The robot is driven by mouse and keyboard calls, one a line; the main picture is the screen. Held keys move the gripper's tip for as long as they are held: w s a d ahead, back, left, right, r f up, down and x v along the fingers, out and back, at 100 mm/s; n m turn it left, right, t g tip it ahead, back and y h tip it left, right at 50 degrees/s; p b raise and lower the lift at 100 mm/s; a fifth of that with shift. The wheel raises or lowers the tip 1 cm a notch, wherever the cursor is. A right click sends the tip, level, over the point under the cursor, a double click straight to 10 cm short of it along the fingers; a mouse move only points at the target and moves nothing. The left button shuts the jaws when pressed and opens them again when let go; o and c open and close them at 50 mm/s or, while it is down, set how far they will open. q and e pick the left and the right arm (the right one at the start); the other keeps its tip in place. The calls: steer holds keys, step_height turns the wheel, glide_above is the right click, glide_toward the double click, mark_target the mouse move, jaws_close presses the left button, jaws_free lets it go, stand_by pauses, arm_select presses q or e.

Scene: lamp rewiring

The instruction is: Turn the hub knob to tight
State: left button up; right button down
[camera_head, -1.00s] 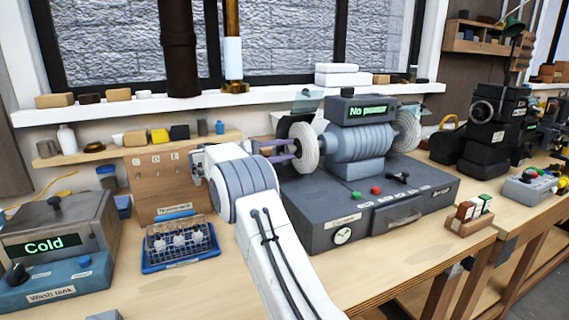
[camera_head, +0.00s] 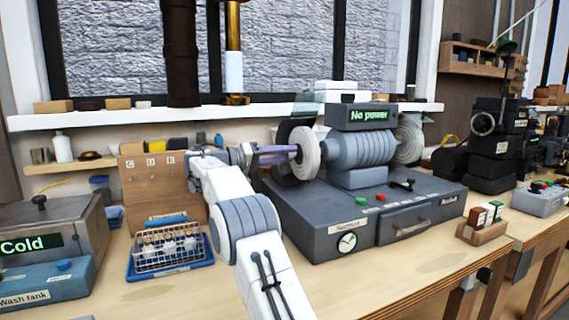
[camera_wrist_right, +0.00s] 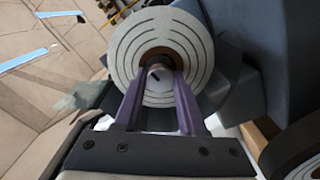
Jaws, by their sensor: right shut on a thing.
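The hub knob (camera_wrist_right: 156,77) is a small pale round knob with a dark mark, at the centre of the white buffing wheel (camera_wrist_right: 125,50) in the right wrist view. My right gripper (camera_wrist_right: 158,70) has its purple fingers shut on the knob, one on each side. In the head view my right gripper (camera_head: 292,150) reaches the left face of the wheel (camera_head: 307,157), and the knob itself is hidden there. The wheel sits on the grey grinder (camera_head: 357,150), whose display reads "No power". My left gripper is not in view.
The grinder's base (camera_head: 290,215) has a gauge, buttons and a drawer. A blue tray with a wire basket (camera_head: 140,265) and a pegboard (camera_head: 140,185) stand left of my arm. The wash tank (camera_head: 40,260) is at far left. The bench front is clear.

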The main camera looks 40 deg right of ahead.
steer(key=shift+f+m+b, duration=0.1)
steer(key=shift+m+b, duration=0.25)
steer(key=shift+m, duration=0.55)
steer(key=shift+c, duration=2.4)
jaws_free()
steer(key=p+v, duration=0.2)
steer(key=v, duration=0.8)
steer(key=shift+a, duration=0.25)
steer(key=shift+w, duration=0.15)
steer(key=shift+p, duration=0.3)
